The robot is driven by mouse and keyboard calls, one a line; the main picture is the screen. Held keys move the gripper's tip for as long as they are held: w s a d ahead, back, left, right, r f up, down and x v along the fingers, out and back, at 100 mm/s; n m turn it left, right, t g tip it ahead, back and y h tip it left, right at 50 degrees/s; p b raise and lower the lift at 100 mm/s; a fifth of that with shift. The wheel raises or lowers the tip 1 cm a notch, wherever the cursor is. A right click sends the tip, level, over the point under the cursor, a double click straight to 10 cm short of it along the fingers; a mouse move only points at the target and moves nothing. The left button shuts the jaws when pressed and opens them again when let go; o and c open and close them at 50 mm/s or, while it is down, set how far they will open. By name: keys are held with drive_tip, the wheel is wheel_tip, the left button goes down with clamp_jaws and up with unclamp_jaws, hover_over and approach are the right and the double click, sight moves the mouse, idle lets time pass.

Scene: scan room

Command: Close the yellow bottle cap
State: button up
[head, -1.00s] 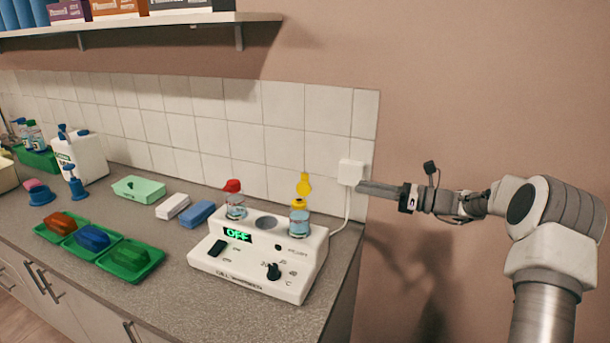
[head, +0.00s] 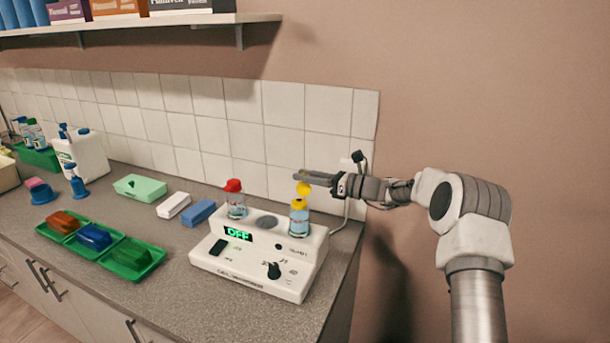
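The bottle with the yellow cap (head: 299,219) stands upright in the right well of the white warmer (head: 262,258). Its yellow flip cap (head: 303,189) is open, with the lid raised above the neck. My gripper (head: 300,176) reaches in from the right, and its fingers point left at the height of the lid's top. The fingers overlap the upper part of the lid in the head view. I cannot tell whether they touch it, or whether they are open or shut.
A red-capped bottle (head: 235,199) stands in the warmer's left well. The warmer's display reads OFF. A blue block (head: 198,213) and a white block (head: 174,205) lie to its left, near green trays (head: 134,269). The tiled wall (head: 240,140) is close behind.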

drive_tip(key=shift+w+a, duration=0.1)
drive_tip(key=shift+a, duration=0.1)
clamp_jaws()
